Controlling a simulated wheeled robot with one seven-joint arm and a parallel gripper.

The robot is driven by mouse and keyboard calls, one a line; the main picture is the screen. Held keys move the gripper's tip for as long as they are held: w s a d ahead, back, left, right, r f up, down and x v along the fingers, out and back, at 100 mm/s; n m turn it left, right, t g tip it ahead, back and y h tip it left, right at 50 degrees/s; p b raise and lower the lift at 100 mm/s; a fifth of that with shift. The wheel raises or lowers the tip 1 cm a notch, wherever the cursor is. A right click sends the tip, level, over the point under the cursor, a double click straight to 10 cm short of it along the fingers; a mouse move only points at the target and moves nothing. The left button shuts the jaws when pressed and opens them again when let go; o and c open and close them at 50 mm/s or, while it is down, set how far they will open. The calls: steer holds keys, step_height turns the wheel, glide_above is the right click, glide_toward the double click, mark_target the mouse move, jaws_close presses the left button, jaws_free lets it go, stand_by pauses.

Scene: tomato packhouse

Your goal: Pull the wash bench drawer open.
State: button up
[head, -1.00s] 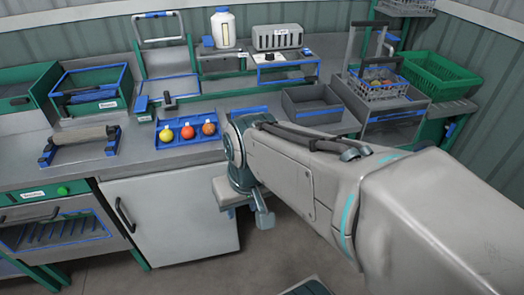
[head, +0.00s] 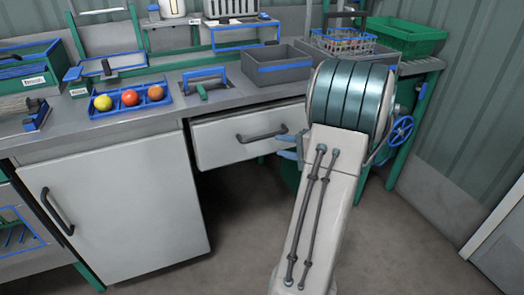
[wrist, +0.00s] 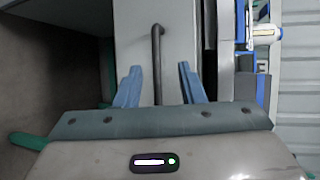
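The wash bench drawer (head: 225,145) is a pale front under the grey worktop, right of the white cupboard door. In the wrist view my gripper (wrist: 160,84) is open, with one finger on each side of the handle (wrist: 157,50). The pale drawer front (wrist: 133,40) lies beyond. I see no finger closed on the handle; contact cannot be told.
The white cupboard door (head: 115,210) stands left of the drawer. On the worktop are a blue tray (head: 130,110) with three fruits, a blue-framed tool (head: 205,80) and a grey bin (head: 275,70). A blue handwheel (head: 401,131) is at right. Floor in front is clear.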

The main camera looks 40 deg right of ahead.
mark_target(266, 137)
steer(key=d+f+m+t+h, duration=0.1)
steer(key=d+f+h, duration=0.1)
steer(key=d, duration=0.2)
steer(key=x, duration=0.4)
steer(key=b+x, duration=0.1)
steer(key=x, duration=0.3)
steer(key=b+x, duration=0.1)
steer(key=x, duration=0.3)
steer(key=shift+w+a, duration=0.35)
jaws_close()
